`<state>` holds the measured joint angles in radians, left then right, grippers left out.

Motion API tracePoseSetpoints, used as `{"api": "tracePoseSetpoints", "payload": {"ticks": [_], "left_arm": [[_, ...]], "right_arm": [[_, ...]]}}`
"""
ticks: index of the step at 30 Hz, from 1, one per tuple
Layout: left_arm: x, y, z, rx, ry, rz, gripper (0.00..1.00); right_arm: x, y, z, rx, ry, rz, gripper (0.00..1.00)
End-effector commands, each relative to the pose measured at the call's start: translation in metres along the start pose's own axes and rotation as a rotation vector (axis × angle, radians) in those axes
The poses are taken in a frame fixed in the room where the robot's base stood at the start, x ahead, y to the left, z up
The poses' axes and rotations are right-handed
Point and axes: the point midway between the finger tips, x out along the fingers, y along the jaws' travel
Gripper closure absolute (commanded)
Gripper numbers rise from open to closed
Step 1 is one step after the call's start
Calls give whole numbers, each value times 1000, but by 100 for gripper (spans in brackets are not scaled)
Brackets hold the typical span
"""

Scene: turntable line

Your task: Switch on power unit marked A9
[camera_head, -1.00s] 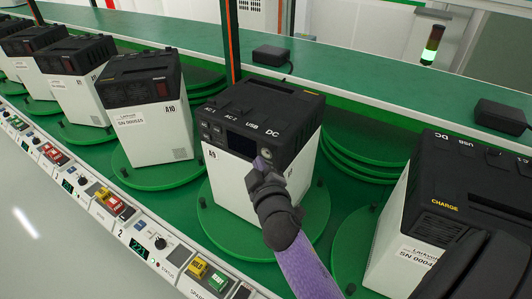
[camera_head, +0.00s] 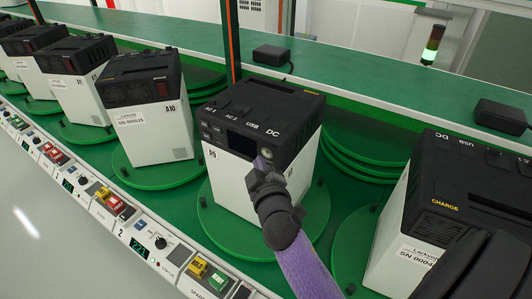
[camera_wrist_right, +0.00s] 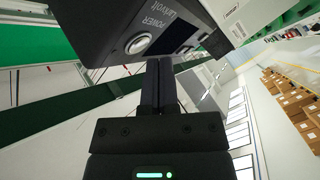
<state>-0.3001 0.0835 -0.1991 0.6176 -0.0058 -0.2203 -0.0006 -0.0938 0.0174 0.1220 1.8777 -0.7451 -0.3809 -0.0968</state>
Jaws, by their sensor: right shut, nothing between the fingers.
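The power unit marked A9 (camera_head: 236,194) has a white body and a black top. It stands on a green round turntable in the middle of the head view, its dark panel facing the front. My right gripper (camera_head: 262,167) is shut and empty, its tip in front of the right part of that panel. In the right wrist view, the closed fingers (camera_wrist_right: 159,72) point up at the panel, just below and right of a round silver button (camera_wrist_right: 138,44) beside the word POWER. I cannot tell whether the fingertips touch the unit.
Unit A10 (camera_head: 150,135) stands to the left, with several more units beyond it. Another unit marked CHARGE (camera_head: 436,205) stands close on the right. A control strip (camera_head: 150,243) with switches runs along the front. A green shelf (camera_head: 370,75) with black adapters lies behind.

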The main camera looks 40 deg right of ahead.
Motion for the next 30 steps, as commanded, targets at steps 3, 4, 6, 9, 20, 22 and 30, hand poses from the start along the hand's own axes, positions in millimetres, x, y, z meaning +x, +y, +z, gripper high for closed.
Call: {"api": "tracePoseSetpoints", "payload": {"ticks": [3, 4, 6, 9, 20, 22, 30], "left_arm": [[0, 1, 0, -1, 1, 1, 41], [0, 1, 0, -1, 1, 1, 41], [0, 1, 0, -1, 1, 1, 41], [0, 1, 0, -1, 1, 1, 41], [-3, 0, -1, -1, 2, 1, 41], [-3, 0, -1, -1, 2, 1, 41], [-3, 0, -1, -1, 2, 0, 41]], "right_arm": [[0, 0, 0, 0, 0, 0, 100], [0, 0, 0, 0, 0, 0, 100], [0, 0, 0, 0, 0, 0, 100], [0, 0, 0, 0, 0, 0, 100], [6, 5, 4, -1, 1, 0, 100], [6, 4, 4, -1, 1, 0, 100], [6, 5, 4, 0, 0, 0, 100]]}}
